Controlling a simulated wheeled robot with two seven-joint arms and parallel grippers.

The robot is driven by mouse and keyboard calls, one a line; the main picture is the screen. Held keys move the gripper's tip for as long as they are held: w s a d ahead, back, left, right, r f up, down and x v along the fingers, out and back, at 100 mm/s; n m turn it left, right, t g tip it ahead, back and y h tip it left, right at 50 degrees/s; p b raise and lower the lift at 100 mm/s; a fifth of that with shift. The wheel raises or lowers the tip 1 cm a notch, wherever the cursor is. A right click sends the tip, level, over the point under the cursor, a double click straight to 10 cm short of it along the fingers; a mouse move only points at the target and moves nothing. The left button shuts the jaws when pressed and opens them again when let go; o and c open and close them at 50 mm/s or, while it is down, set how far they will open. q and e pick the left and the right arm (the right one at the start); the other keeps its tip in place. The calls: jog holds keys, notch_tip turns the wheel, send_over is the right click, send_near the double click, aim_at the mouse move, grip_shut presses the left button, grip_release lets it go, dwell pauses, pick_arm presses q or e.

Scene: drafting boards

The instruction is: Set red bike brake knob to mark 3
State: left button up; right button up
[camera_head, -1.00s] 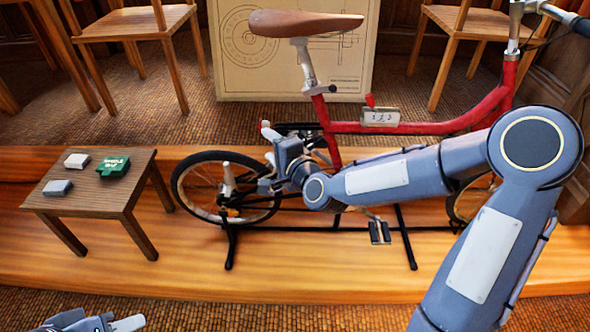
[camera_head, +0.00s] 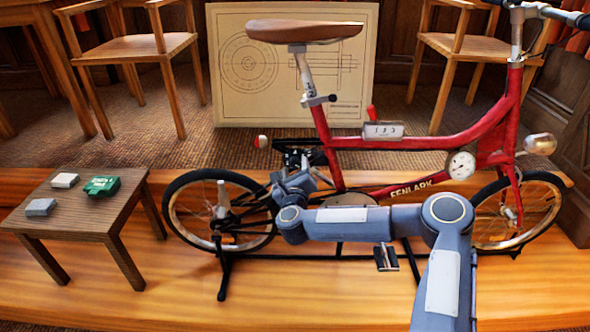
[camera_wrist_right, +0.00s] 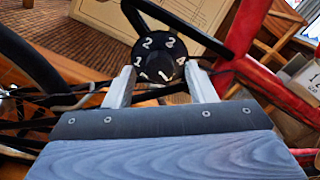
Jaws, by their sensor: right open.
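The red bike (camera_head: 428,142) stands on a black stand on the wooden platform. In the right wrist view, a round black knob (camera_wrist_right: 153,53) carries white marks; I can read 1, 2 and 4, and the mark at upper right is too small to be sure of. A pale line shows low on its face; its exact setting is unclear. My right gripper (camera_wrist_right: 158,72) is open, its fingers on either side of the knob; contact cannot be told. In the head view my right gripper (camera_head: 284,180) is by the rear wheel, and the knob cannot be made out. My left gripper is out of view.
A red lever (camera_head: 371,112) and a numbered plate (camera_head: 383,131) sit on the bike's top tube. A small table (camera_head: 100,222) with two grey blocks and a green one stands left. A drawing board (camera_head: 230,100) and chairs are behind.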

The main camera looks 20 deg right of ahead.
jog(key=shift+w+d, duration=0.15)
jog(key=shift+w, duration=0.35)
jog(key=shift+c, duration=0.2)
jog(key=c, duration=0.9)
